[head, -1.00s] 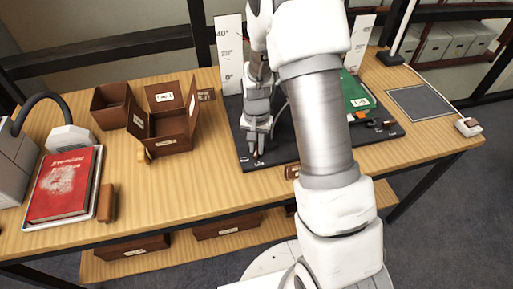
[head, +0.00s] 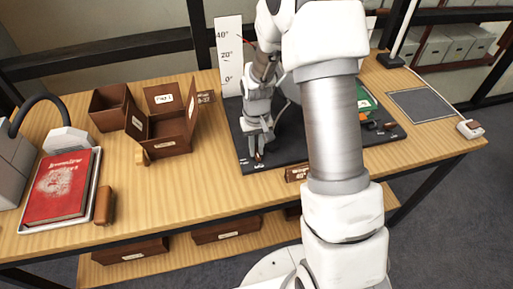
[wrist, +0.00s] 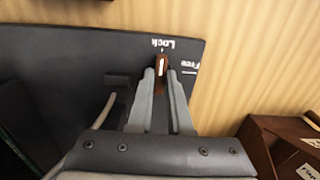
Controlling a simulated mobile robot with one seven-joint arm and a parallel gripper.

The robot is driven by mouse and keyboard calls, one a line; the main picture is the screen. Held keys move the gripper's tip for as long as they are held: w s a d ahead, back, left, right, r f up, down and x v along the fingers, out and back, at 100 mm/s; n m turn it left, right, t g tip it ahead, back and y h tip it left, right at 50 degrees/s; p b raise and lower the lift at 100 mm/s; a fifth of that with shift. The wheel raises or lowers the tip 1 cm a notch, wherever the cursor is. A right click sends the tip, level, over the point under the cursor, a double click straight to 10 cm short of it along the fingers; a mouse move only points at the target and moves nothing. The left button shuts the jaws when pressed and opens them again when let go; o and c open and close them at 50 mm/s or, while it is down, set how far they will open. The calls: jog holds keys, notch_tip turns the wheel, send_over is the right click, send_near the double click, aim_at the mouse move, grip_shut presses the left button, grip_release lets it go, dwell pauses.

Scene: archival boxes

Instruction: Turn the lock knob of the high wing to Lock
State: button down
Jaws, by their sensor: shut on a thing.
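The lock knob (wrist: 161,72) is a small reddish-brown bar with a white stripe. In the wrist view its stripe points at the tick under the word Lock (wrist: 175,44); the word Free (wrist: 190,65) is to its right. My gripper (wrist: 161,76) is shut on the knob, one finger on each side. In the head view my gripper (head: 258,153) points down at the front-left corner of the dark board (head: 246,165), and the knob is mostly hidden. A green piece (head: 365,98) on the board's right is partly hidden by my arm; I cannot tell the wing's angle.
A white angle scale (head: 229,55) stands at the board's back left. Open brown boxes (head: 168,145) stand to the left, and a red book (head: 62,185) lies in a tray farther left. A grey mat (head: 421,103) lies at the right. Bare table is left of the board.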

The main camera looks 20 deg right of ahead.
aim_at(257, 152)
jog(key=c, duration=0.8)
grip_release()
jog(key=shift+c, duration=0.2)
notch_tip(257, 152, up, 17)
jog(key=p, duration=0.1)
jog(key=shift+r+p, duration=0.2)
jog(key=shift+p, duration=0.2)
jog(key=shift+r, duration=0.1)
jog(key=s+r+t, duration=0.2)
jog(key=s+r, duration=0.4)
jog(key=s, duration=0.4)
jog(key=s+r+t, duration=0.3)
jog(key=s+r, duration=0.3)
jog(key=s, duration=0.5)
jog(key=shift+r+t, duration=0.3)
jog(key=shift+r, duration=0.05)
